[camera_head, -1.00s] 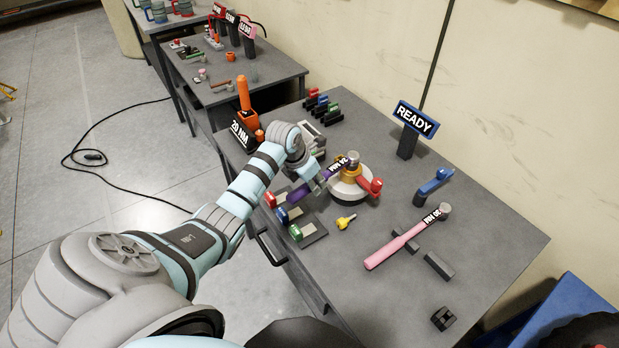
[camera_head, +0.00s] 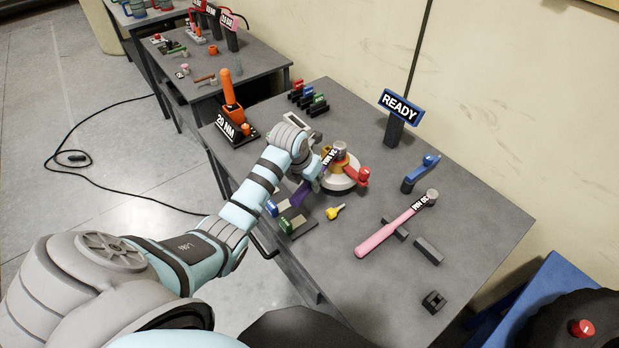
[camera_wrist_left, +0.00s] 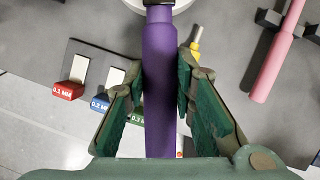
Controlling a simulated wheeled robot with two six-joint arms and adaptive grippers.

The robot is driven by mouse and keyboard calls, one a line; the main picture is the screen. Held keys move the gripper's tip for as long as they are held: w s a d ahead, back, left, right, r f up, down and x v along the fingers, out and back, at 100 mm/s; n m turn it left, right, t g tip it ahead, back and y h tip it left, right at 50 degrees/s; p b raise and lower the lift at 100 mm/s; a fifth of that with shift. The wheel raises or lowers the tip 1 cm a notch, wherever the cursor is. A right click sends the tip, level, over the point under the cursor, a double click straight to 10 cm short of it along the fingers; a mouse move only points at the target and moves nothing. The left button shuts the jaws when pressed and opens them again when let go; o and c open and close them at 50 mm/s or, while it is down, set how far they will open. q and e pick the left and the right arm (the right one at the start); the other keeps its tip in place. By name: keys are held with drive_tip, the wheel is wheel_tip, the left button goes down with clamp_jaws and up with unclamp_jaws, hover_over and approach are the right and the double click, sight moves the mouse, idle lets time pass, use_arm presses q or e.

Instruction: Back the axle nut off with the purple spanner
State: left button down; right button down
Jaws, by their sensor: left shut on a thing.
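The purple spanner (camera_head: 300,194) has a label along its shank and its head at the orange-and-grey hub (camera_head: 341,156) on a round white base (camera_head: 343,184). The head camera does not clearly show the axle nut under the spanner's head. My left gripper (camera_head: 316,181) is shut on the spanner's handle. In the left wrist view the purple handle (camera_wrist_left: 160,75) runs up between the green-padded fingers of my left gripper (camera_wrist_left: 163,88), and the spanner's head is cut off at the top. My right gripper is in neither view.
A red-handled part (camera_head: 360,175) sticks out beside the hub. A yellow tool (camera_head: 335,212) lies close in front. A pink spanner (camera_head: 388,233) rests on dark blocks to the right. An orange tool (camera_head: 232,105) stands at the back left, and a READY sign (camera_head: 400,104) at the back.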

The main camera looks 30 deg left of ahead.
use_arm(q)
drive_tip(key=shift+w+a+m+b, duration=0.1)
drive_tip(key=shift+a+m+b, duration=0.35)
drive_tip(key=shift+a, duration=0.25)
drive_tip(key=shift+r, duration=0.1)
drive_tip(key=shift+r+p, duration=0.6)
drive_tip(key=shift+r, duration=1.1)
